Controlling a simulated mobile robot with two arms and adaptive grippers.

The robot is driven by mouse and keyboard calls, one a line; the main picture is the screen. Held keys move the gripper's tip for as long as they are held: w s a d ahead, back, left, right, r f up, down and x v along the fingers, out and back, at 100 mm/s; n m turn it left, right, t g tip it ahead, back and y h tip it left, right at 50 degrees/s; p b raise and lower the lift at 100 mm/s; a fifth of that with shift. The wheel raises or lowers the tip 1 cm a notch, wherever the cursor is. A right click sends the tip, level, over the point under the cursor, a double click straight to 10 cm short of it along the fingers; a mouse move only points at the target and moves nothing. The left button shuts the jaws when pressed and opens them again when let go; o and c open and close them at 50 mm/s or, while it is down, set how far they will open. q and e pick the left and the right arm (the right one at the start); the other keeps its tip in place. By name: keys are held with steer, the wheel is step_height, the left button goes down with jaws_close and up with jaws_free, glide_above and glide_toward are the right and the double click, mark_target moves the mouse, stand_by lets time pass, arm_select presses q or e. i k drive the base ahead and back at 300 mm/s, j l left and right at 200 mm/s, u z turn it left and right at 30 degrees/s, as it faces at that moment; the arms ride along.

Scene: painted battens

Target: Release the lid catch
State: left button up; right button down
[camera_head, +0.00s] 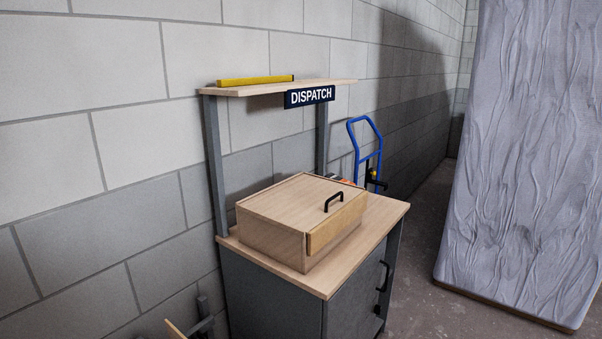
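A pale wooden box (272,243) sits on the worktop of a grey cabinet. Its flat lid (290,197) looks shut. A black bar handle (334,202) stands on the lid near its right edge. A yellower wooden strip (337,222) runs along the upper part of the box's right-hand face. I cannot make out a separate catch, and the far sides of the box are hidden. Neither of my grippers can be made out in the head view.
The worktop (385,222) has a bare strip right of the box. Above it is a shelf (330,84) with a yellow bar (255,80) and a DISPATCH sign (310,96). A blue hand truck (354,145) stands behind. A wrapped grey slab (530,150) leans at right.

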mark_target(332, 176)
steer(key=i+l+u, duration=0.55)
steer(key=l+u, duration=0.3)
steer(key=i+l, duration=0.1)
steer(key=l, duration=0.2)
steer(key=i+l, duration=0.15)
steer(key=l, duration=0.15)
steer(key=i+l, duration=0.1)
steer(key=l, duration=0.2)
steer(key=u, duration=0.05)
